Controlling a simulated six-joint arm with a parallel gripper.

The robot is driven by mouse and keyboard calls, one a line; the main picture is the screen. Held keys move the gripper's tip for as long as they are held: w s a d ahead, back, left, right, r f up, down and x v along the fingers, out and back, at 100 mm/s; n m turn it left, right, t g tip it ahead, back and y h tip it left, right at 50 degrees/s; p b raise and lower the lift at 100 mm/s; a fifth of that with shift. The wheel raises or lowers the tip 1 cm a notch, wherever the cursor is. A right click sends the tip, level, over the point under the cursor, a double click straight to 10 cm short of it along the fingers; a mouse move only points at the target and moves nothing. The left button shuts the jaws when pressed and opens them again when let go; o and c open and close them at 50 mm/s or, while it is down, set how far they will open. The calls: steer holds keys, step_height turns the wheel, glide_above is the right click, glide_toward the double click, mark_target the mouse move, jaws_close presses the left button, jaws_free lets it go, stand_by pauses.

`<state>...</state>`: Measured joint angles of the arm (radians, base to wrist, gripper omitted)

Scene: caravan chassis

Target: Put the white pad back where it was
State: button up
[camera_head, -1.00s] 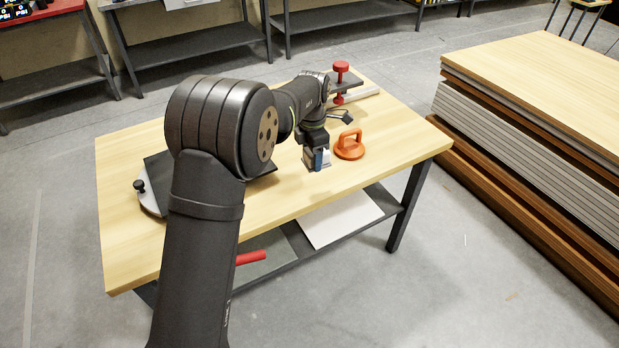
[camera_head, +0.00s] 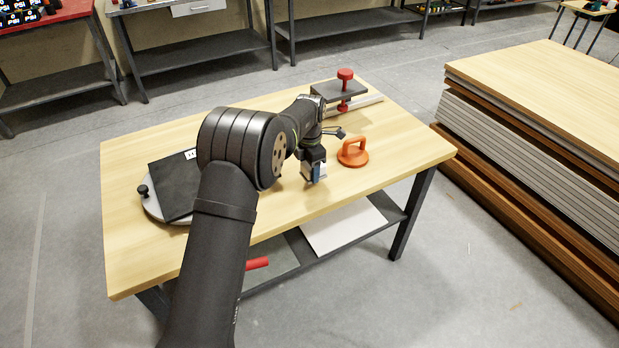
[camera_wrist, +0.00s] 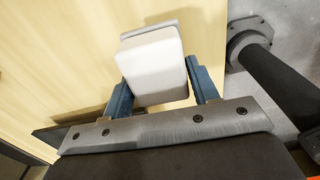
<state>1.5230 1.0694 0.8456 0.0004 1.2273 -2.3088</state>
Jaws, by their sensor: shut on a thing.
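The white pad (camera_wrist: 153,66) is a small block with rounded edges, seen in the wrist view between the two blue fingers. My gripper (camera_wrist: 162,88) is shut on it. A grey edge shows along the pad's far side; I cannot tell whether it is part of the pad. In the head view my gripper (camera_head: 315,173) points down over the front right part of the wooden table (camera_head: 140,255). The pad is mostly hidden there, and I cannot tell whether it touches the table.
An orange suction cup (camera_head: 353,153) stands just right of my gripper. A grey and red clamp (camera_head: 346,90) is at the back right. A black plate (camera_head: 172,180) on a round grey base lies at the left. The front middle of the tabletop is clear.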

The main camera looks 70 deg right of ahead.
steer(key=shift+f, duration=2)
steer(key=shift+f, duration=0.1)
steer(key=o, duration=1)
steer(key=shift+c, duration=0.2)
step_height(320, 180, up, 12)
steer(key=shift+r, duration=0.1)
step_height(320, 180, down, 12)
steer(key=shift+f, duration=0.1)
steer(key=shift+r, duration=1.85)
